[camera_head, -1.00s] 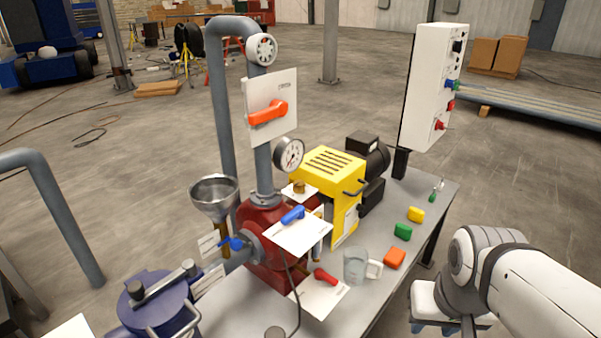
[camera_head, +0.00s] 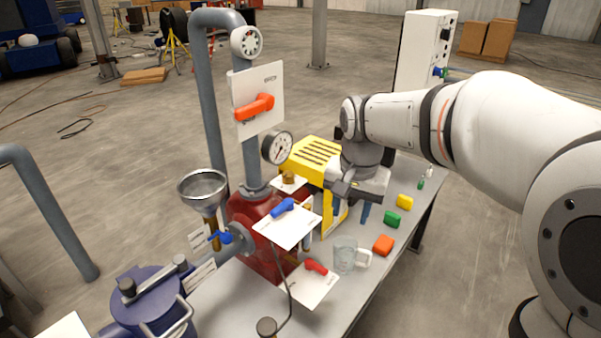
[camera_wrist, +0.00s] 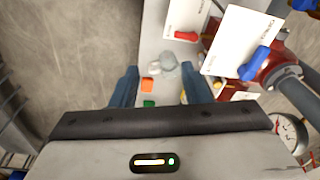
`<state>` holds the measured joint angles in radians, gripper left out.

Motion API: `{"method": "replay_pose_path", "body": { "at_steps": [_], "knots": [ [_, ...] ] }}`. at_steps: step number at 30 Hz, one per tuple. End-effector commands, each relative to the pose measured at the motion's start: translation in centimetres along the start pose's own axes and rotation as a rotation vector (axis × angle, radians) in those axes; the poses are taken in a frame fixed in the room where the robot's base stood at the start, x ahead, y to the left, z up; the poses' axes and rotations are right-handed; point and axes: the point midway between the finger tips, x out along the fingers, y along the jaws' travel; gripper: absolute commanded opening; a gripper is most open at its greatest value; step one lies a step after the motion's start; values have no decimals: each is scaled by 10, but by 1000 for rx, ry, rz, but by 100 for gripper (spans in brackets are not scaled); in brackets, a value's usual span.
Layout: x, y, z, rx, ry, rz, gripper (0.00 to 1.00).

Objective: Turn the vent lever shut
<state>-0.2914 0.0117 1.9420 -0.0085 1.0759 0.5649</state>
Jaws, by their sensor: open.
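Several levers show, and the plate labels are too small to read, so I cannot tell which one is the vent lever. An orange lever (camera_head: 254,108) is on an upright white plate on the pipe. A blue lever (camera_head: 284,207) and a red lever (camera_head: 316,267) lie on tilted white plates by the red pump body. A small blue handle (camera_head: 222,237) is below the funnel. My gripper (camera_head: 365,208) is open and empty above the bench, apart from every lever.
A glass jug (camera_head: 345,254) and orange (camera_head: 383,245), green (camera_head: 392,219) and yellow (camera_head: 405,202) blocks stand on the bench. A yellow machine (camera_head: 316,161) is behind my gripper. A pressure gauge (camera_head: 277,148) juts from the pipe.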

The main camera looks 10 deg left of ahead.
Motion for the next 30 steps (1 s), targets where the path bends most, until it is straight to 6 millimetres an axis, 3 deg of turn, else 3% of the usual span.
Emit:
{"method": "replay_pose_path", "body": {
  "at_steps": [1,6,12,18,30],
  "knots": [
    [0,-28,-15,27,-19,6,42],
    [11,-109,-44,140,-61,31,42],
    [28,-174,-54,232,-86,58,42],
    [40,-195,-54,265,-93,68,42],
    [97,-192,-48,265,-93,69,42]
  ]
}}
